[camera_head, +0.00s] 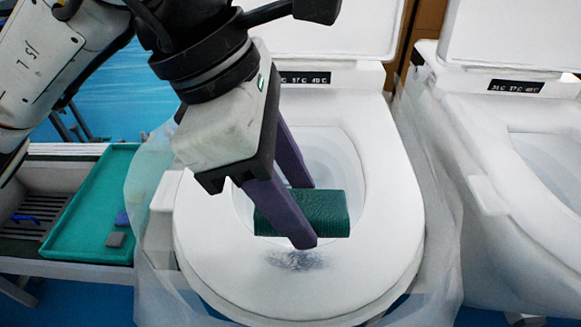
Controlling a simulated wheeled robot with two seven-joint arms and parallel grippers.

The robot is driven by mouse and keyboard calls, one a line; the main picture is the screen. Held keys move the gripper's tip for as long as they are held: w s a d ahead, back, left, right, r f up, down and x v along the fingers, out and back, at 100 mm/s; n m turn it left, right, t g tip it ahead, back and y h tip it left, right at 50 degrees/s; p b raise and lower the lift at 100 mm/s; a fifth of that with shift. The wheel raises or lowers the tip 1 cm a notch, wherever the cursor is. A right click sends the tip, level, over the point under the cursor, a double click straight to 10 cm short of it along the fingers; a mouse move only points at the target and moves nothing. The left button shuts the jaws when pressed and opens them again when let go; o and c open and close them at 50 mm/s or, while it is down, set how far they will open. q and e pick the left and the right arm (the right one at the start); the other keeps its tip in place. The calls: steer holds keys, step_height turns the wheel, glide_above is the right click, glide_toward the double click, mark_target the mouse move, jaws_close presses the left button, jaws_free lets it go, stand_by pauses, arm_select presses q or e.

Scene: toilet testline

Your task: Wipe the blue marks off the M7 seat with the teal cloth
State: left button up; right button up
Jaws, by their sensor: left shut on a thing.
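My left gripper (306,216) comes in from the upper left and is shut on the teal cloth (325,211), a folded dark green-teal block. The cloth is over the front part of the seat (385,225) of the toilet in the middle. Blue-grey marks (296,260) show on the front of the seat, just below the fingertips in the picture. I cannot tell whether the cloth touches the seat. The cloth and fingers hide part of the bowl opening and perhaps some marks. My right gripper is not in view.
A second toilet (470,150) with its lid up stands close on the right. A teal tray (80,225) with a grey block (116,239) and a purple-blue item (122,218) lies at left. Clear plastic wrap (150,240) hangs around the middle toilet.

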arm_select(q)
steer(key=shift+r+p, duration=0.35)
steer(key=shift+r, duration=0.7)
steer(key=shift+f, duration=0.1)
